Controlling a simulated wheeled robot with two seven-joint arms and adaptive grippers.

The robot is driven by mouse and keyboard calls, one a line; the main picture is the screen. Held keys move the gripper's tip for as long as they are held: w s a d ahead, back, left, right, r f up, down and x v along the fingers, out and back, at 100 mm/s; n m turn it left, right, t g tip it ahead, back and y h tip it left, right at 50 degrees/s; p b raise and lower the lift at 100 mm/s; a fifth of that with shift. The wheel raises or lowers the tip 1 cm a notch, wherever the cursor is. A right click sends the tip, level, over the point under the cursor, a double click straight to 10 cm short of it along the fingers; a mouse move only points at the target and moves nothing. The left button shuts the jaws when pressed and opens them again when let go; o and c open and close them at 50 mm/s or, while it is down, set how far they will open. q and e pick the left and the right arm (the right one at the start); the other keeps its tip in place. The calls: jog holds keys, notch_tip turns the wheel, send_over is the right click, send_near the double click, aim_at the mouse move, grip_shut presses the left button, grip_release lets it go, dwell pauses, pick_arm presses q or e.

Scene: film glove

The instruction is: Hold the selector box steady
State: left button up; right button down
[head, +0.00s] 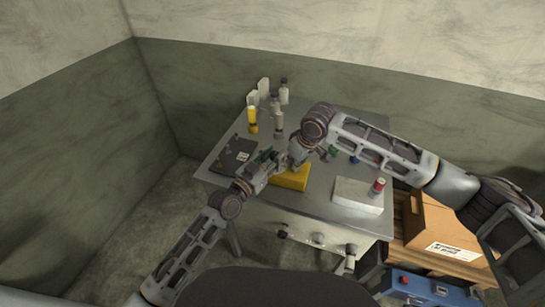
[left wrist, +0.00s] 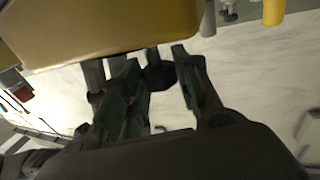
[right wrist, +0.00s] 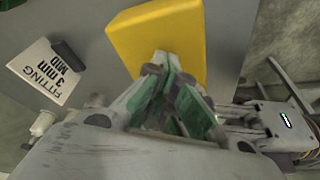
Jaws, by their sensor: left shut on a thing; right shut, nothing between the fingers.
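The yellow selector box (head: 292,178) sits on the grey table near its front middle. It fills the upper left of the left wrist view (left wrist: 100,30) and also shows in the right wrist view (right wrist: 157,40). My left gripper (head: 268,163) is at its left end, shut on it; in the left wrist view the fingers (left wrist: 158,68) stand apart at its lower edge with a dark round part between them. My right gripper (right wrist: 168,65) is shut and empty, its tips over the box's near side; I cannot tell if they touch it.
Several bottles (head: 252,120) stand at the back left. A white block (head: 355,195) and a red-topped container (head: 377,187) are at the right. Small green and blue pieces lie behind.

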pick_arm(q)
jog(key=shift+s+d+n+t+y, duration=0.15)
jog(key=shift+n+t+y, duration=0.25)
jog(key=shift+n+y, duration=0.25)
pick_arm(e)
jog(key=shift+s+f, duration=0.2)
jog(key=shift+f, duration=0.2)
pick_arm(q)
jog(key=shift+f+y, duration=0.15)
jog(key=shift+y, duration=0.2)
pick_arm(e)
jog(key=shift+d, duration=0.1)
pick_arm(q)
jog(key=o, duration=1)
jog(key=shift+a, duration=0.2)
pick_arm(e)
jog(key=shift+d, duration=0.1)
pick_arm(q)
jog(key=shift+v, duration=3.95)
jog(key=shift+f, duration=0.1)
pick_arm(e)
jog(key=shift+w+r, duration=0.1)
